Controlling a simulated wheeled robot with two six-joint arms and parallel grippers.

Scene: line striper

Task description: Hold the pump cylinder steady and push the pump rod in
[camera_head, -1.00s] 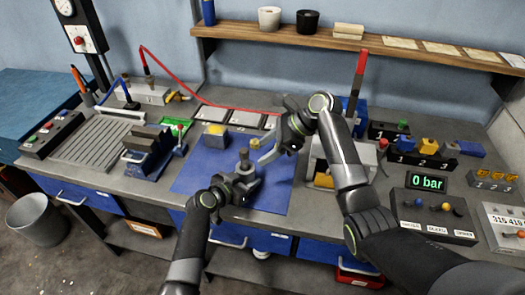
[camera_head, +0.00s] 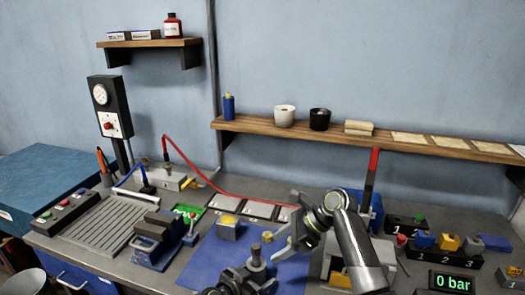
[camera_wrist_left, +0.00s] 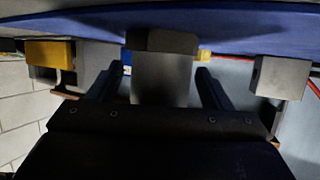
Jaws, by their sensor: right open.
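The grey pump cylinder (camera_head: 257,272) stands upright on the blue mat (camera_head: 291,276), with a narrower rod-like part (camera_head: 256,253) on top. My left gripper (camera_head: 240,290) is at its lower part, cut by the bottom edge in the head view. In the left wrist view, a grey body (camera_wrist_left: 162,75), likely the cylinder, lies between the two fingers, with narrow gaps showing on both sides. My right gripper (camera_head: 284,238) is open and empty, above and right of the cylinder, apart from it.
A yellow-topped grey block (camera_head: 228,228) stands behind-left of the cylinder. A small vise (camera_head: 155,243) is left of the mat. A red hose (camera_head: 215,192) crosses behind. A wooden shelf (camera_head: 360,136) runs along the wall. A display (camera_head: 452,282) reads 0 bar.

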